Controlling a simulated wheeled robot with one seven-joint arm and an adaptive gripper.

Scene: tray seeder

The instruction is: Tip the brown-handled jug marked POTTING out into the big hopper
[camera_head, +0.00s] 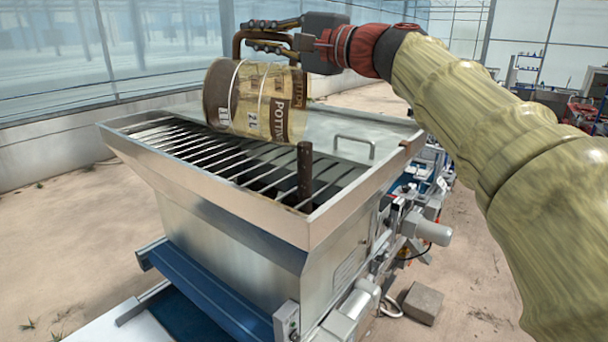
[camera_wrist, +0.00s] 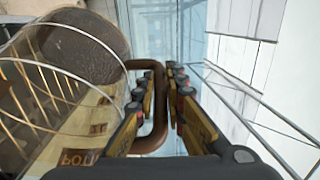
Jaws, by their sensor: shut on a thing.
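The jug marked POTTING (camera_head: 245,100) lies tipped on its side, close to level, above the bars of the big hopper (camera_head: 215,205). Its brown handle (camera_head: 240,42) is on its upper side. My gripper (camera_head: 290,36) is shut on this handle. In the wrist view the handle (camera_wrist: 155,137) passes between the fingers of my gripper (camera_wrist: 163,85), and the jug (camera_wrist: 60,95) is at left with dark, grainy matter showing. A dark brown upright column (camera_head: 304,172) reaches from below the jug's right end to the bars; I cannot tell whether it is falling mix or a post.
The hopper's metal rim (camera_head: 205,190) surrounds the slatted grille. A flat cover with a bar handle (camera_head: 355,140) lies at its right rear. A motor and blue conveyor parts (camera_head: 205,285) are below. A grey block (camera_head: 422,303) lies on the ground at right.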

